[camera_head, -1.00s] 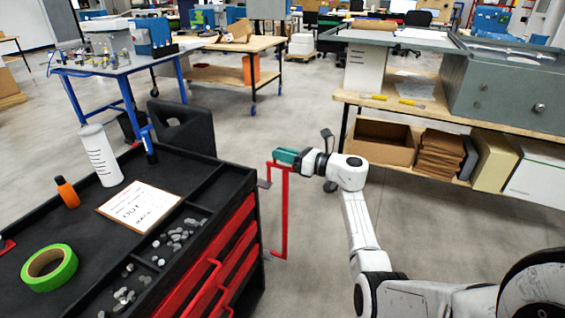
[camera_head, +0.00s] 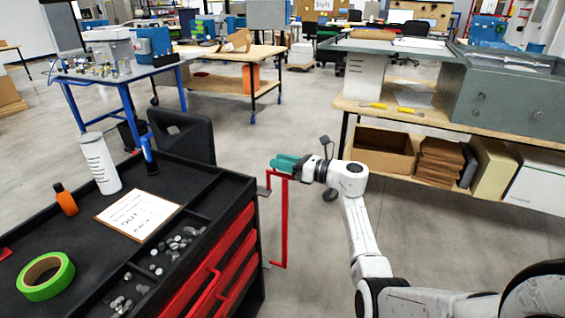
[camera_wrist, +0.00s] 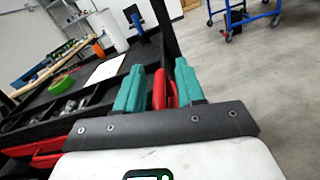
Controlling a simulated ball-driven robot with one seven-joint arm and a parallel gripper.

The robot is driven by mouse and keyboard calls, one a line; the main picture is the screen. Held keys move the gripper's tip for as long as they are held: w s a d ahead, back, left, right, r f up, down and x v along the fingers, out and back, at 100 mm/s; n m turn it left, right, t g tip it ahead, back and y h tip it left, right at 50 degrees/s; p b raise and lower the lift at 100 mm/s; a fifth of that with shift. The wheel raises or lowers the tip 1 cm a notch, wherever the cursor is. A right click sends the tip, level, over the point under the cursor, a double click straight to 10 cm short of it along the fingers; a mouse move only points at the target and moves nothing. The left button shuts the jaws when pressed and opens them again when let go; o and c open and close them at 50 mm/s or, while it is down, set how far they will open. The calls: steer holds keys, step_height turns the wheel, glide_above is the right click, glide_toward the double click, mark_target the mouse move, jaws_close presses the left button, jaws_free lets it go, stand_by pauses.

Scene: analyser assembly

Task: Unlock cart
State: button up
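The cart (camera_head: 226,184) is black on top with red drawers, at the lower left of the head view. A thin red bar (camera_head: 284,222) stands upright beside the cart's right side, its top bent over toward the cart. My gripper (camera_head: 285,163) is at the top of this bar, with teal fingers pointing left. In the wrist view my gripper (camera_wrist: 160,88) has its two fingers apart, with the red bar (camera_wrist: 160,92) between them. The bar is close to the right finger, and a gap shows on the left. Whether a finger touches it is unclear.
On the cart lie green tape (camera_head: 46,276), an orange bottle (camera_head: 65,198), a white cylinder (camera_head: 99,163), a paper sign (camera_head: 138,214) and metal discs. A black chair (camera_head: 182,134) stands behind. A workbench (camera_head: 400,118) with boxes is at right.

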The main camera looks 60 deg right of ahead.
steer(key=shift+s, duration=0.15)
steer(key=s, duration=1)
steer(key=shift+s+d+b, duration=0.25)
steer(key=shift+d+b, duration=0.05)
steer(key=shift+d, duration=0.15)
steer(key=w+a+r+m+t+h+p, duration=0.1)
steer(key=w+a+r+m+h, duration=0.15)
steer(key=m+h, duration=0.45)
steer(key=w+a+r+m+h+p, duration=0.15)
steer(key=r+m+h, duration=0.3)
steer(key=m, duration=0.55)
steer(key=s+a+f+m+g+y+p, duration=0.25)
steer(key=s+a+f+m+g, duration=0.35)
steer(key=a+f+m, duration=0.5)
steer(key=s+a+f+m+g+y+p, duration=0.1)
steer(key=s+a+f+m+g+y, duration=0.2)
steer(key=a+f+m+g, duration=0.65)
steer(key=s+a+f+n+g+y+p, duration=0.1)
steer(key=s+a+y, duration=0.3)
steer(key=s+a, duration=0.6)
steer(key=a+f+n+g, duration=0.1)
steer(key=a, duration=0.2)
steer(key=shift+a, duration=0.2)
